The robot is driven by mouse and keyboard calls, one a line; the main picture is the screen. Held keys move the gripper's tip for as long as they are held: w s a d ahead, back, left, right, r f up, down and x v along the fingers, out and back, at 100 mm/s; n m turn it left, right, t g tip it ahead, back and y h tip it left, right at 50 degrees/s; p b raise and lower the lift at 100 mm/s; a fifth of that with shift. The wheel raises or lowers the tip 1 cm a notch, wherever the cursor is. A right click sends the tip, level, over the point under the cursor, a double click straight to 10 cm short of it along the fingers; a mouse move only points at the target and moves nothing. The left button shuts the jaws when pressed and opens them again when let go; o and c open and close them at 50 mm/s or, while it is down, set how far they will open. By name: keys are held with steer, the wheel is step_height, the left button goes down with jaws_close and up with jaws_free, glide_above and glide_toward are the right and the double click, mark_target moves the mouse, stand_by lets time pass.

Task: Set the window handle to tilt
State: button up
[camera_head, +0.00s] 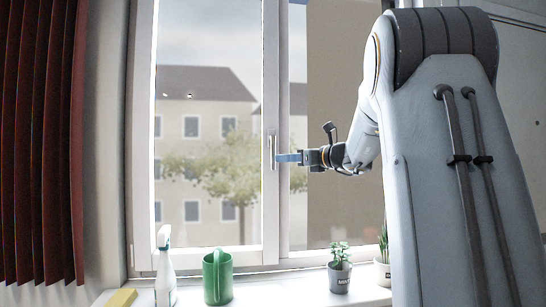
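The window handle (271,148) is a slim, light grey lever on the white middle upright of the window frame (271,60). It looks about vertical, lying along the upright. The window sash looks closed. My gripper (281,158) comes in from the right at about the handle's height, with its bluish fingers pointing left. The fingertips are right beside or at the handle. I cannot tell whether they touch it. The fingers are seen edge-on, so the gap between them does not show.
A yellow item (121,298) lies at the left. A dark red curtain (40,140) hangs far left.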

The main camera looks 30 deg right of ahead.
mark_target(273, 155)
steer(key=x, duration=0.2)
steer(key=r+p+x, duration=0.1)
steer(key=x, duration=0.2)
steer(key=p+x, duration=0.1)
steer(key=x, duration=0.1)
steer(key=shift+w+d+r, duration=0.2)
steer(key=shift+w+d, duration=0.05)
steer(key=shift+w, duration=0.15)
jaws_close()
